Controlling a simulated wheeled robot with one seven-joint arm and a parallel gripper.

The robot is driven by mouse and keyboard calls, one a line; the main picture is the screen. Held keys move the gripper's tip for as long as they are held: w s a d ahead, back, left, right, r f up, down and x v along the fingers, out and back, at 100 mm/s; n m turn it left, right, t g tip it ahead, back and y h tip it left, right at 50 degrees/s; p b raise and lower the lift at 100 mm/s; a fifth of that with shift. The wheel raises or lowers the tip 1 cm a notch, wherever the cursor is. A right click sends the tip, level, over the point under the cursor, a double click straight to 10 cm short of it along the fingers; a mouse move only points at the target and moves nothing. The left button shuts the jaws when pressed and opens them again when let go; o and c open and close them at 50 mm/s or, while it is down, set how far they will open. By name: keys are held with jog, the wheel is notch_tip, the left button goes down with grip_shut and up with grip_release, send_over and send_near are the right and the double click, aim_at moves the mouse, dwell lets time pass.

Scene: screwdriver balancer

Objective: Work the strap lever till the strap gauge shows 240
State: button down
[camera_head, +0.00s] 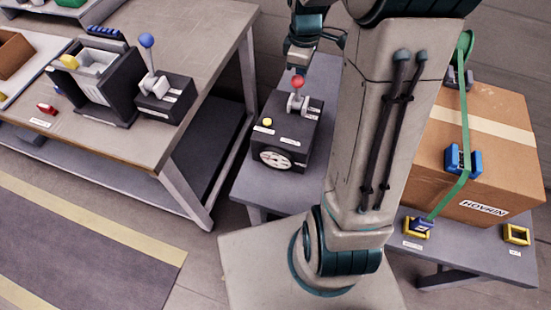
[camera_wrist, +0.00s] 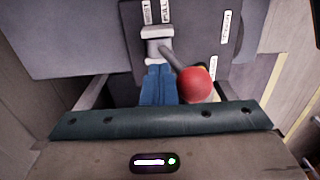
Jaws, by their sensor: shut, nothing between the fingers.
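The strap lever has a red ball knob (camera_head: 298,82) on a short grey shaft, standing on a black box (camera_head: 290,125) on the middle grey table. The strap gauge (camera_head: 275,159), a round white dial, is on the box's front face; its reading is too small to tell. In the wrist view the red knob (camera_wrist: 195,84) is just right of my gripper's blue fingers (camera_wrist: 158,72). My gripper is shut with nothing in it, beside the knob and not around it. The lever's pale bracket (camera_wrist: 157,38) shows beyond the fingertips.
A yellow button (camera_head: 267,122) is on the box top. Left, a blue-knobbed lever (camera_head: 147,42) stands on another bench. Right, a cardboard box (camera_head: 500,150) carries a green strap (camera_head: 466,110) with a blue buckle (camera_head: 462,160). My arm hides the middle.

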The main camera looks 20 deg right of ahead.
jog(key=shift+s+a, duration=0.8)
jog(key=shift+s, duration=0.35)
jog(key=w+d+p, duration=0.2)
jog(key=w+d, duration=0.3)
jog(key=w, duration=0.3)
jog(key=shift+d+p, duration=0.25)
jog(key=shift+p, duration=0.15)
jog(key=shift+s+a+b, duration=0.25)
jog(key=shift+s+a, duration=0.7)
jog(key=shift+s, duration=0.4)
jog(key=shift+s+a+b, duration=0.25)
jog(key=shift+s+a, duration=0.65)
jog(key=shift+s, duration=0.4)
jog(key=shift+s+a+b, duration=0.25)
jog(key=shift+s+a, duration=0.7)
jog(key=shift+s, duration=0.4)
jog(key=w+d+p, duration=0.2)
jog(key=w+d, duration=0.3)
jog(key=w, duration=0.3)
jog(key=shift+d+p, duration=0.35)
jog(key=shift+a, duration=0.1)
